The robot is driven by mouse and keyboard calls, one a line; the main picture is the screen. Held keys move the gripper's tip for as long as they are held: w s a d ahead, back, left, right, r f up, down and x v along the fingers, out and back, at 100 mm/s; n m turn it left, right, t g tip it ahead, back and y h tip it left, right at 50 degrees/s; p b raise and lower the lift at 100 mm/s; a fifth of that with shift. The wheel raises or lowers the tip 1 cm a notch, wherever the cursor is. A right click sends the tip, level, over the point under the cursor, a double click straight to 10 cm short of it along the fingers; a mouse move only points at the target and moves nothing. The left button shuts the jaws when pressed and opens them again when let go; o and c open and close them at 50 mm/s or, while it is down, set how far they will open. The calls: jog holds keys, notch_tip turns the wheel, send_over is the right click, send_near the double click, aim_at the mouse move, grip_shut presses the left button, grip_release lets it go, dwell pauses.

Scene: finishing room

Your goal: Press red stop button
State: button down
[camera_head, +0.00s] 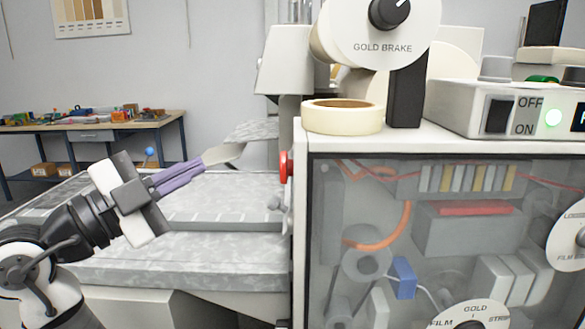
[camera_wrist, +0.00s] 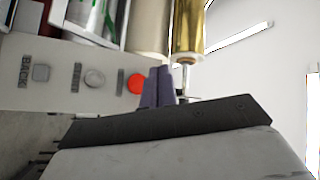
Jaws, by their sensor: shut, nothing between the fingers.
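The red stop button (camera_head: 286,167) sticks out from the left side of the white machine cabinet in the head view. In the wrist view the red button (camera_wrist: 136,82) is round and sits on a pale panel, partly covered on its right by my fingers. My gripper (camera_head: 201,164) has purple fingers, shut and empty, pointing right and slightly up toward the button's side. In the head view a clear gap separates the fingertips from the button. My gripper also shows in the wrist view (camera_wrist: 159,72), its fingers just right of the button.
A gold roll (camera_wrist: 188,30) is above right. The machine's grey bed (camera_head: 180,260) lies below my gripper. A tape roll (camera_head: 342,117) sits on the cabinet. A workbench (camera_head: 100,127) stands behind.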

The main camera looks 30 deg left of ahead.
aim_at(288, 168)
jog(key=w+d, duration=0.4)
jog(key=d, duration=0.3)
jog(key=shift+w+d+p, duration=0.25)
jog(key=shift+w+p, duration=0.05)
dwell(2.2)
jog(key=shift+w+d, duration=0.25)
jog(key=shift+d, duration=0.1)
jog(key=shift+w+d+b, duration=0.2)
jog(key=shift+d+b, duration=0.15)
jog(key=shift+b, duration=0.1)
dwell(0.5)
dwell(0.3)
jog(key=shift+s+a, duration=0.45)
jog(key=shift+a, duration=0.25)
